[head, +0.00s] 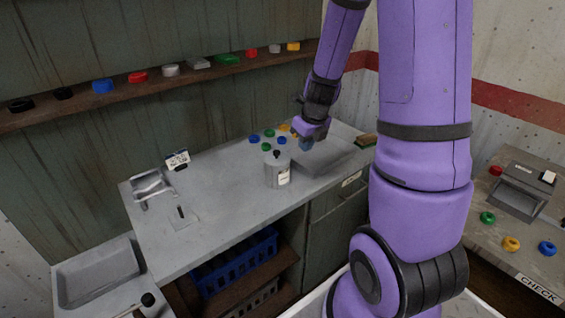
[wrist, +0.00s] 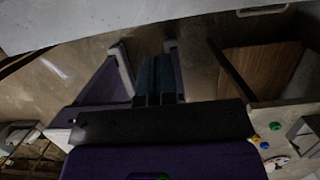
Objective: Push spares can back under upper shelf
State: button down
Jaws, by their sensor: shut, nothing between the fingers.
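The grey spares can (head: 277,171) with a black knob on its lid and a pale label stands upright on the grey worktop (head: 235,212). The upper shelf (head: 130,87) is a brown board along the green back wall. My gripper (head: 306,145) is to the right of and beyond the can in the head view, above the left end of a grey tray. It looks apart from the can. In the wrist view my gripper (wrist: 158,82) shows its dark blue fingers shut together and empty. I cannot make out the can in the wrist view.
Several coloured caps, among them a blue one (head: 254,139), lie behind the can. The grey tray (head: 335,160) is right of it. A small stand with a card (head: 177,160) is at the left. A blue crate (head: 238,262) is below the worktop.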

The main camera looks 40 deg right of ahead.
aim_at(277, 170)
jog(key=w+f, duration=0.6)
jog(key=f, duration=0.3)
jog(key=shift+w+f, duration=0.2)
jog(key=shift+f, duration=0.05)
jog(key=shift+w+a, duration=0.1)
jog(key=shift+a, duration=0.05)
dwell(0.4)
